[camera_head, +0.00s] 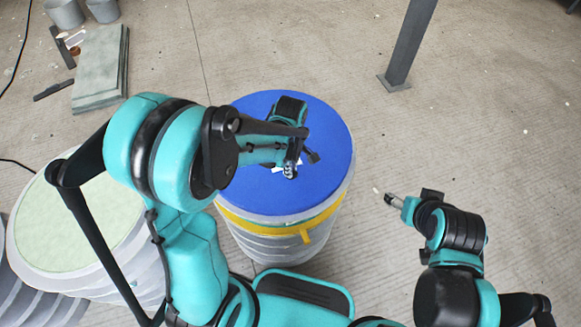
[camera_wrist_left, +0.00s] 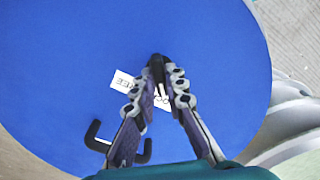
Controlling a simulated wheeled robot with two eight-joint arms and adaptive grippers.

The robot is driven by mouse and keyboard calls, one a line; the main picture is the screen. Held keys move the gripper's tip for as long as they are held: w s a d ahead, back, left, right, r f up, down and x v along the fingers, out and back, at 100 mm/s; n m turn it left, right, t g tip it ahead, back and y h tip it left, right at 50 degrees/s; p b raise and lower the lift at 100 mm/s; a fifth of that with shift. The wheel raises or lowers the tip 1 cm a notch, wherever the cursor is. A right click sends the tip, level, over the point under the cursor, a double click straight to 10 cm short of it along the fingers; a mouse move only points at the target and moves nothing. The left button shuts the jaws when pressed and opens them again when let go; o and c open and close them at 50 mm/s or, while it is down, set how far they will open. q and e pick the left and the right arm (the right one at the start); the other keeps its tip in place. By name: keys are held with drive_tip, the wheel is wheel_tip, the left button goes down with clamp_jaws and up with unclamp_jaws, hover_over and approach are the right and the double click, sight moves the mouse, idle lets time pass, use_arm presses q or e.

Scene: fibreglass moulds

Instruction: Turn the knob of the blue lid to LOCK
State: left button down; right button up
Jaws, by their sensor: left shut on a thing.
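The round blue lid (camera_head: 250,190) sits on a grey ribbed drum with a yellow band. It fills most of the left wrist view (camera_wrist_left: 60,60). My left gripper (camera_head: 290,168) reaches over the middle of the lid. In the left wrist view its fingers (camera_wrist_left: 160,92) are shut on the black knob (camera_wrist_left: 158,68), whose upper end shows between the fingertips. A white label reading FREE (camera_wrist_left: 125,82) lies left of the fingertips. A second white label is mostly hidden behind the fingers, its text unreadable. My right gripper (camera_head: 393,200) is away from the drum, over the floor; its opening is unclear.
A black bracket-shaped handle (camera_wrist_left: 95,138) shows on the lid, partly behind my left fingers. A drum with a pale green top (camera_head: 75,225) stands at the left. A grey post (camera_head: 405,45) stands behind, at the right. Floor (camera_head: 500,130) on the right is clear.

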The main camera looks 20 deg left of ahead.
use_arm(q)
drive_tip(key=shift+n, duration=0.6)
drive_tip(key=c, duration=1.6)
unclamp_jaws()
drive_tip(key=shift+o, duration=0.2)
wheel_tip(320, 180, up, 12)
